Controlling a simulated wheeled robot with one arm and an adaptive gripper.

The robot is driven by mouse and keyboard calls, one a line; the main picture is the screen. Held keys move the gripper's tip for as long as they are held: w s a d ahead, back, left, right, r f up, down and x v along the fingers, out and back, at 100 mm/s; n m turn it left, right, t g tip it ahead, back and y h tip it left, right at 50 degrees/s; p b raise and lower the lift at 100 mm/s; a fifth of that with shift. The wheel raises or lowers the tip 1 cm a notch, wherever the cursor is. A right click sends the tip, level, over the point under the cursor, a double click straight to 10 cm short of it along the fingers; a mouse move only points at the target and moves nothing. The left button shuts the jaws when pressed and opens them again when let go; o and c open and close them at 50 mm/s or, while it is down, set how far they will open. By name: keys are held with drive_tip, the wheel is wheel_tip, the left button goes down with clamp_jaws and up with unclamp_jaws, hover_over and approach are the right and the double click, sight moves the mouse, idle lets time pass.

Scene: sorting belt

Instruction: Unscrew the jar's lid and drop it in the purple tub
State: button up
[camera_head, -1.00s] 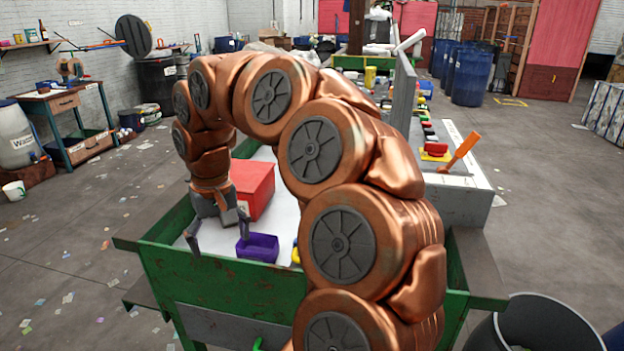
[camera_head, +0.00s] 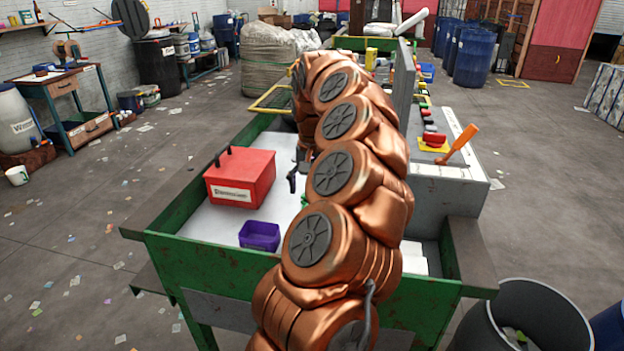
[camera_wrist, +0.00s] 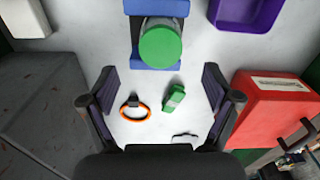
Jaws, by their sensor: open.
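In the wrist view, the jar stands ahead of my gripper with its round green lid (camera_wrist: 160,48) on top. It is at a blue holder (camera_wrist: 157,7), which shows above and below it. My gripper (camera_wrist: 158,76) is open and empty, its two fingers spread wide below the lid in the picture and apart from it. The purple tub (camera_wrist: 245,28) is at the upper right of the wrist view. In the head view, the purple tub (camera_head: 258,244) looks empty on the white surface. There, my arm hides most of my gripper and the jar.
A red box (camera_head: 240,182) stands behind the tub and also at the right in the wrist view (camera_wrist: 275,112). An orange ring (camera_wrist: 135,108) and a small green item (camera_wrist: 173,97) lie between my fingers. Green side walls (camera_head: 200,272) edge the white surface.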

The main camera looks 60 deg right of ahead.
drive_tip(key=shift+f+p, duration=0.45)
drive_tip(key=shift+f, duration=2.1)
drive_tip(key=shift+c, duration=0.2)
drive_tip(key=c, duration=1.2)
